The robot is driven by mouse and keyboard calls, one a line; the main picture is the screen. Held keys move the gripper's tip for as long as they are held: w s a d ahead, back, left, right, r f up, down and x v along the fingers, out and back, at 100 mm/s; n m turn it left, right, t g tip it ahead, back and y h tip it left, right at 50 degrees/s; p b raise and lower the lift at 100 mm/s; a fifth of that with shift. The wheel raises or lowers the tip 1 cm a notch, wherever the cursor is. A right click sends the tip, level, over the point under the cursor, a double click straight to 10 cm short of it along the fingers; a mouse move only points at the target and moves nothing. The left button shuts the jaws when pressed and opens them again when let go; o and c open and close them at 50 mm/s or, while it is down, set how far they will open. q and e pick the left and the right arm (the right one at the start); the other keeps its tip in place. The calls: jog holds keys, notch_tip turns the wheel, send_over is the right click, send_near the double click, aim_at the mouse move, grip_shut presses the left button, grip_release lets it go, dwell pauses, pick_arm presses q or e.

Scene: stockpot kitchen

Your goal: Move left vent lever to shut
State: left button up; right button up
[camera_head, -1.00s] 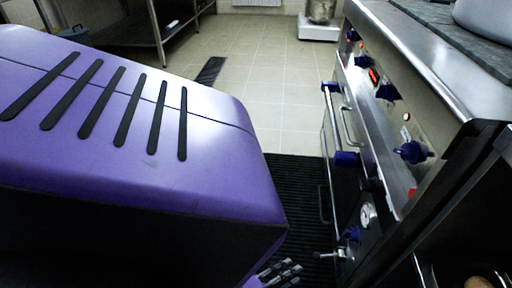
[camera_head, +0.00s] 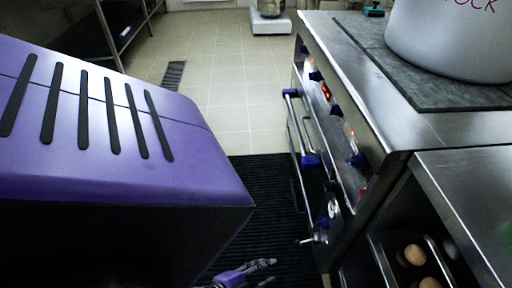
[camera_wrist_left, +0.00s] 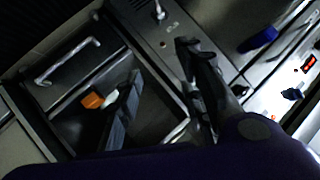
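A small silver lever (camera_head: 314,239) sticks out low on the front of the steel range, below a round gauge (camera_head: 333,210). What looks like the same lever (camera_wrist_left: 159,11) shows at the top of the left wrist view. I cannot tell for certain that it is the left vent lever, nor read its setting. My left gripper (camera_head: 262,272) is at the bottom of the head view, left of and nearer than the lever, apart from it. In the left wrist view its two dark fingers (camera_wrist_left: 160,62) are spread with nothing held. My right gripper is not in view.
The range front carries blue knobs (camera_head: 356,160) and an oven handle (camera_head: 302,125). A large stockpot (camera_head: 450,45) stands on top. A tray (camera_head: 383,262) with round brown items is at lower right. A black ribbed mat (camera_head: 265,205) covers the floor before the range.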

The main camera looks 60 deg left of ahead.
pick_arm(q)
jog(key=s+r+p, duration=0.1)
jog(key=s+d+r+g+p, duration=0.1)
jog(key=r, duration=0.1)
jog(key=shift+s+n+h, duration=0.1)
jog(key=shift+n+h, duration=0.2)
dwell(0.4)
